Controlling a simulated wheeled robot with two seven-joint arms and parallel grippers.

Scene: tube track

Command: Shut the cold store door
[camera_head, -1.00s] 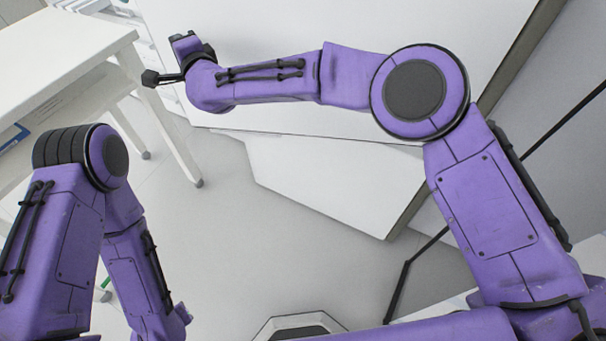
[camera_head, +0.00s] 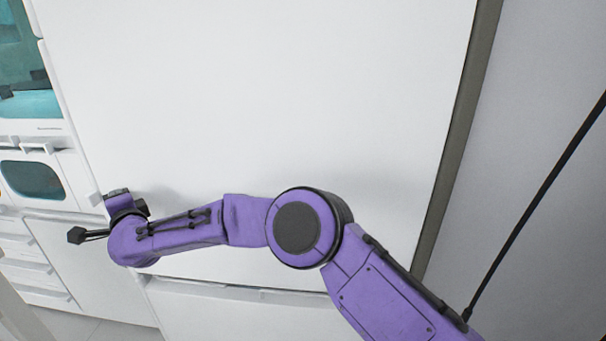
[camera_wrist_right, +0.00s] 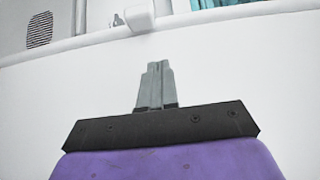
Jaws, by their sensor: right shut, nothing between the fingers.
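The cold store door (camera_head: 270,90) is a large, plain white panel filling the middle of the head view. A grey edge strip (camera_head: 457,130) runs down its right side. I cannot tell whether it is flush with the cabinet. My right arm reaches left across the front of the door, with its wrist near the door's lower left edge. In the wrist view my right gripper (camera_wrist_right: 157,68) is shut and empty in front of the white panel (camera_wrist_right: 240,75). The gap between fingertips and panel, if any, cannot be told. My left gripper is out of view.
A white unit with a teal window (camera_head: 30,105) and an oval window (camera_head: 33,180) stands left of the door, with drawers (camera_head: 30,265) below. A lower white panel (camera_head: 240,315) lies under the door. A grey surface (camera_head: 545,170) is at right.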

